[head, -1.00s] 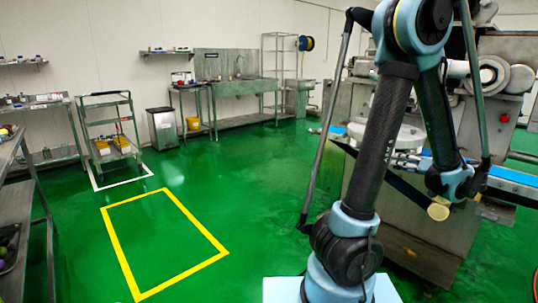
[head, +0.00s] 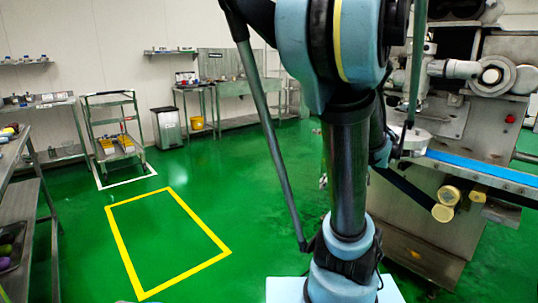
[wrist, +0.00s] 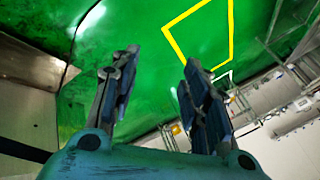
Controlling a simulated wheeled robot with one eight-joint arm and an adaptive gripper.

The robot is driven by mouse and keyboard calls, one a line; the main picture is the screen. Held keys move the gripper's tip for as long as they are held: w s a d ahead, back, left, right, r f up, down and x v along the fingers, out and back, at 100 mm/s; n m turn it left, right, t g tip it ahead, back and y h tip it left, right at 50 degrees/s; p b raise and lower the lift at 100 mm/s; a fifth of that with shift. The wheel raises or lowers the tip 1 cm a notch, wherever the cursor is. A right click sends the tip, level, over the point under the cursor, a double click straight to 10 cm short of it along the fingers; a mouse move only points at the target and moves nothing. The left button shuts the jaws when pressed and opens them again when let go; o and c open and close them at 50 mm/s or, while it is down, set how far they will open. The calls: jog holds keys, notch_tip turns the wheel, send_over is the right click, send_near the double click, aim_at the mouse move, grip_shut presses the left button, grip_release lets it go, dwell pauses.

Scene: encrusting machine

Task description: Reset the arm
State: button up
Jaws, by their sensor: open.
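My gripper (wrist: 156,72) shows in the wrist view with its two fingers apart and nothing between them. Behind the fingers is bare green floor, so it hangs clear of any surface. In the head view my arm rises in front of the camera, its upper links folded close and covering part of the machine; the gripper itself is hidden there. The encrusting machine (head: 440,215) stands at the right, with a blue conveyor belt (head: 480,172) along its side.
Yellow floor markings (head: 118,232) outline an empty rectangle on the open green floor. A wheeled cart (head: 116,145) stands beyond it, with a grey bin (head: 167,127) nearby. Metal shelving (head: 25,195) lines the left edge. A sink bench (head: 240,88) stands at the back wall.

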jog(key=s+a+f+g+h, duration=0.1)
jog(key=s+f+h, duration=0.1)
jog(key=s, duration=0.4)
jog(key=s+a+f+n+g+h, duration=0.1)
jog(key=s+a+f+h, duration=0.1)
jog(key=s, duration=0.5)
jog(key=shift+a+f+h, duration=0.25)
jog(key=shift+f+h, duration=0.35)
jog(key=shift+f, duration=0.3)
jog(key=shift+s, duration=0.1)
